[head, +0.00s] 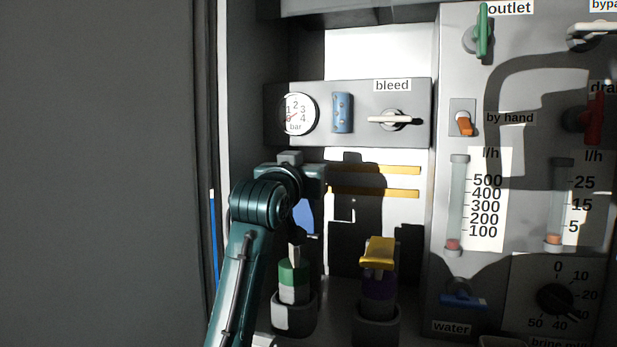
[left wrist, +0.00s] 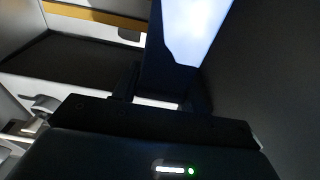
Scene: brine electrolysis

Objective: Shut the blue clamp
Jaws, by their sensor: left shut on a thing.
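The blue clamp (head: 304,216) shows in the head view as a blue piece just above the green-banded canister (head: 293,278), partly covered by my left arm. It seems to stand upright, but its lower end is hidden. In the left wrist view, a pale, brightly lit blue-white face of it (left wrist: 193,32) rises between the fingers. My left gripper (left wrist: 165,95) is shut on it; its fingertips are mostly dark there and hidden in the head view. My right gripper is not in view.
A panel above carries a pressure gauge (head: 297,114), a blue fitting (head: 343,112) and the bleed lever (head: 394,119). Yellow strips (head: 375,193) run along the back wall. Flow tubes (head: 457,205) and valves stand on the right panel. A dark wall (head: 100,170) bounds the left.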

